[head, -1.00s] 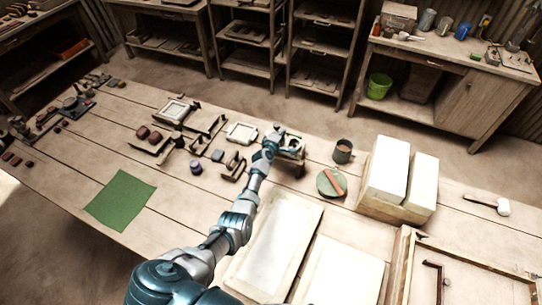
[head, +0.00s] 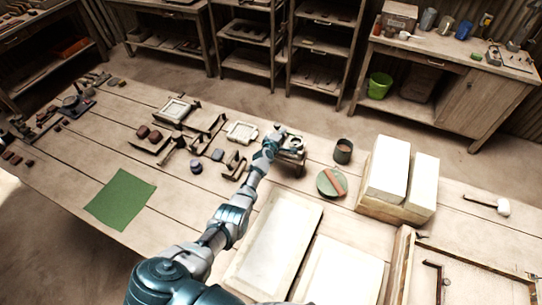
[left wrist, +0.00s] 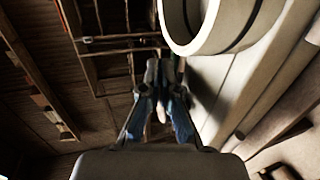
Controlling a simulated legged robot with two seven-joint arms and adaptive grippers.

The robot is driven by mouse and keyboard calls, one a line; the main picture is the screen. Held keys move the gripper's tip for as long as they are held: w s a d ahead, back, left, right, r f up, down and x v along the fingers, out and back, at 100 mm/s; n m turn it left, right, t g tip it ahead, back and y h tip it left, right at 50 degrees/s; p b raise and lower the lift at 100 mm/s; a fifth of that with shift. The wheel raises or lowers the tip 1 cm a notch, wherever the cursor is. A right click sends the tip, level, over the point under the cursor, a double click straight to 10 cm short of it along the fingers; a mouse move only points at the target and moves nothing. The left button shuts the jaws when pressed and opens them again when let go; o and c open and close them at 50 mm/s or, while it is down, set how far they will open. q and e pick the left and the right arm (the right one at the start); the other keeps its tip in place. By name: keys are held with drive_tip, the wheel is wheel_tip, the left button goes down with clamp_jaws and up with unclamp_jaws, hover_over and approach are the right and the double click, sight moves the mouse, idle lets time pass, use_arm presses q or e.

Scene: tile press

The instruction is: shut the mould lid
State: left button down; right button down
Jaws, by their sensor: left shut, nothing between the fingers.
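In the left wrist view the shut, empty fingers (left wrist: 160,85) point away from the camera. A thick pale ring (left wrist: 215,22) fills the top of that view, right of the fingertips. I cannot clearly make out which part is the lid, or its angle. My right gripper is not in view.
A dark cup (head: 343,151) and a green round plate with a brown bar (head: 331,183) stand to the right. Tall white blocks (head: 388,168) lie beyond. Pale slabs (head: 275,240) are in front. A white square frame (head: 242,132) and brackets are left. A green mat (head: 120,198) lies farther left.

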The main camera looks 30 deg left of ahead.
use_arm(q)
wheel_tip(320, 180, up, 14)
drive_tip(key=p, duration=0.8)
drive_tip(key=shift+f, duration=0.15)
